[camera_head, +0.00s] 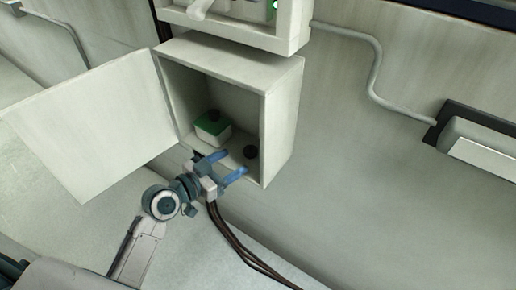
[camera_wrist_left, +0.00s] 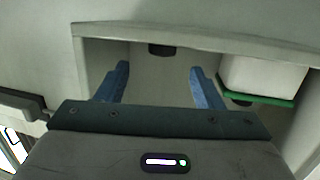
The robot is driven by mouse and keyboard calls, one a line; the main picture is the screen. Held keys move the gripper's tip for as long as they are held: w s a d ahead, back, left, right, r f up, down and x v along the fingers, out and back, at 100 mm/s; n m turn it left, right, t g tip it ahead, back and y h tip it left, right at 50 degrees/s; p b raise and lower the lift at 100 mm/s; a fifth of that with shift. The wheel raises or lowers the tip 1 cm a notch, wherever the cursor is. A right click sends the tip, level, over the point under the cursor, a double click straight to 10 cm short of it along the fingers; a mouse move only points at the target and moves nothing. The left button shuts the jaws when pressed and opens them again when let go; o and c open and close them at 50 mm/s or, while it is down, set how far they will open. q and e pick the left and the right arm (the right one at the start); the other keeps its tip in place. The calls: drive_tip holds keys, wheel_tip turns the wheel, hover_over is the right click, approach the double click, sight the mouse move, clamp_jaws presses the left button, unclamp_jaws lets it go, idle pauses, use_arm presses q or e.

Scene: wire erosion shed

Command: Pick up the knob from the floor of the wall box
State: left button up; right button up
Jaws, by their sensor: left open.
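The wall box (camera_head: 282,122) is open at the front. A small black knob (camera_head: 250,151) stands on its floor toward the right side. In the left wrist view the knob (camera_wrist_left: 161,49) shows between and beyond the fingers, in a picture that looks upside down. My left gripper (camera_head: 231,164), with blue fingers, is open and empty at the box's front lower edge. The knob lies beyond the fingertips, apparently untouched. The left gripper (camera_wrist_left: 159,66) spreads its fingers to either side of the knob in the wrist view. My right gripper is not in view.
A white block with a green top (camera_head: 212,128) and a black button stands inside, left of the knob. The box door (camera_head: 95,125) hangs open to the left. Another enclosure (camera_head: 240,30) is above. Dark cables (camera_head: 232,240) hang below the gripper.

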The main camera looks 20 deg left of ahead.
sight(252, 149)
use_arm(q)
drive_tip(key=shift+w+d, duration=0.35)
drive_tip(key=shift+w, duration=0.25)
drive_tip(key=shift+w+d, duration=0.2)
drive_tip(key=shift+w, duration=0.1)
drive_tip(key=shift+p+x, duration=0.5)
drive_tip(key=shift+x, duration=1.05)
drive_tip(key=p+x, duration=0.1)
drive_tip(key=x, duration=0.3)
drive_tip(key=shift+w+p, duration=0.15)
drive_tip(key=shift+p, duration=0.15)
drive_tip(key=shift+w+d+f, duration=0.15)
drive_tip(key=shift+w, duration=0.2)
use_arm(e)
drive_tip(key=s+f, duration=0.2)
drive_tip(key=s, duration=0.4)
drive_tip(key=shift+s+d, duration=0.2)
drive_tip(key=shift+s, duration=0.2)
use_arm(q)
drive_tip(key=shift+s, duration=0.1)
drive_tip(key=shift+c, duration=0.2)
drive_tip(key=c, duration=1)
